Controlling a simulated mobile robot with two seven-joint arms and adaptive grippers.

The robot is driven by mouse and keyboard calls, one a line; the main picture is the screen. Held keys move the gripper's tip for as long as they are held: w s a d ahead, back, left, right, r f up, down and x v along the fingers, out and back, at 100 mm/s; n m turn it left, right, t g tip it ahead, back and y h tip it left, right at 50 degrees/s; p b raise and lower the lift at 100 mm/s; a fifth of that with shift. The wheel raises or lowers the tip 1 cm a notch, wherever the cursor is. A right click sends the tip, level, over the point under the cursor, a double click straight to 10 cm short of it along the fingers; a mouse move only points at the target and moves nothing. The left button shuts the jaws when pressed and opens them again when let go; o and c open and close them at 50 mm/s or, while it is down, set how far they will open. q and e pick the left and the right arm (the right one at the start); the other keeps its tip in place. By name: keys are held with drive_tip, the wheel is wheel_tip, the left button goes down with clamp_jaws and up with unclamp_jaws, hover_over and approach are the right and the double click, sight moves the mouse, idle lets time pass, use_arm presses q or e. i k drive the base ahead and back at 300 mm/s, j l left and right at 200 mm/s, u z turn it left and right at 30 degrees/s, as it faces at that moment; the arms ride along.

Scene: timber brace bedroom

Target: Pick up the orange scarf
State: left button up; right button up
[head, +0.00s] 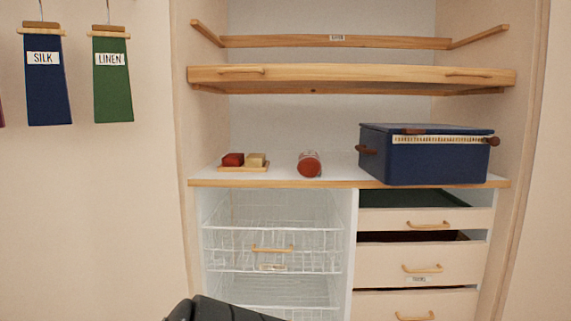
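No spread-out orange scarf shows in the head view. A small reddish-orange roll (309,165) with a paler top lies on the white wardrobe shelf (335,177), end towards me. I cannot tell whether it is the scarf rolled up. A black part of my own body shows at the bottom edge, below the wire baskets. No gripper fingertips are in view.
A blue box (430,162) stands right of the roll. A small wooden tray (243,168) with red and tan blocks is to its left. Wire baskets (272,250) and partly open drawers (425,261) are below. Blue (45,90) and green (112,90) fabric samples hang left.

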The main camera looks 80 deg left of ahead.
sight(309, 165)
drive_tip(key=u, duration=2.35)
drive_tip(key=k+l+u, duration=0.1)
drive_tip(key=l, duration=0.45)
